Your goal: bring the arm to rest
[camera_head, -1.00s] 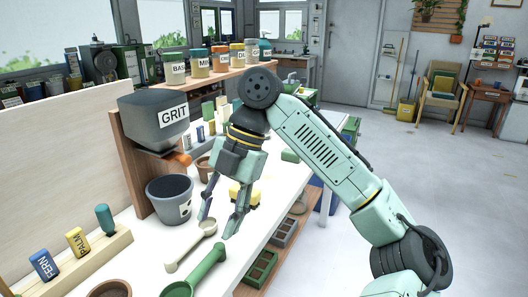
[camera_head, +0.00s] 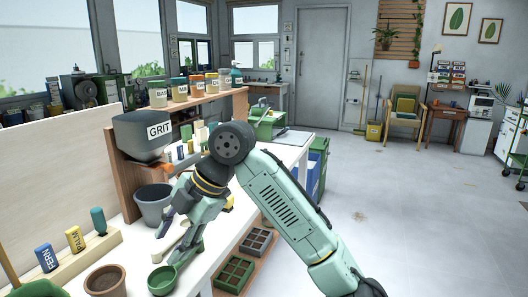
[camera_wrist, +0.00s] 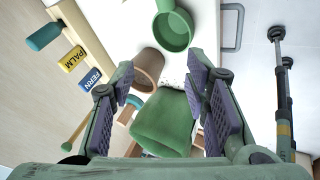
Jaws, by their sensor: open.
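My gripper (camera_head: 172,246) points down over the white worktop (camera_head: 112,252), near the grey bucket. Its two fingers also show in the wrist view (camera_wrist: 160,100), spread well apart, with nothing visibly held. A green scoop (camera_head: 163,281) lies under the gripper in the head view, its handle partly hidden by the fingers; its round bowl shows in the wrist view (camera_wrist: 173,31). A larger green object (camera_wrist: 165,122) shows between the fingers in the wrist view. I cannot tell how far below them it is. My arm is bent, reaching over the bench from the right.
The grey bucket (camera_head: 154,205) stands below the GRIT hopper (camera_head: 143,132). A brown pot (camera_head: 105,281) and FERN (camera_head: 47,257) and PALM (camera_head: 75,239) tags are at the left. Labelled jars (camera_head: 180,89) line the shelf. Open floor (camera_head: 400,210) lies to the right.

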